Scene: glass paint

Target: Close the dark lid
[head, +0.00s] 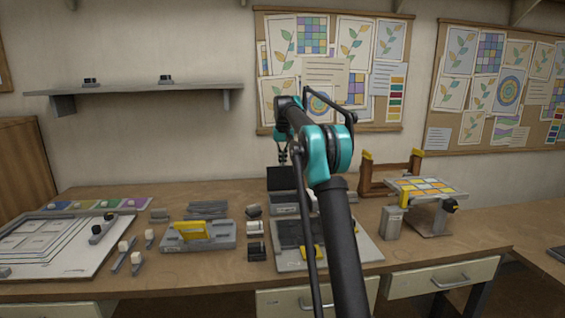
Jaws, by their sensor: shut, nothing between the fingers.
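The dark lid (282,178) stands raised, roughly upright, at the back of a small grey box (285,210) near the back of the workbench. My gripper (283,161) is shut and empty. It points down just above the lid's top edge in the picture. I cannot tell whether it touches the lid or is in front of or behind it. My arm hides the area right of the lid and part of the box's right side.
The workbench (170,270) holds a grey tray with a yellow piece (193,231), a grey board with dark panels (355,256) and a stand with coloured tiles (427,187). A white drawing board (50,245) lies at the left. A wall shelf (140,88) hangs above.

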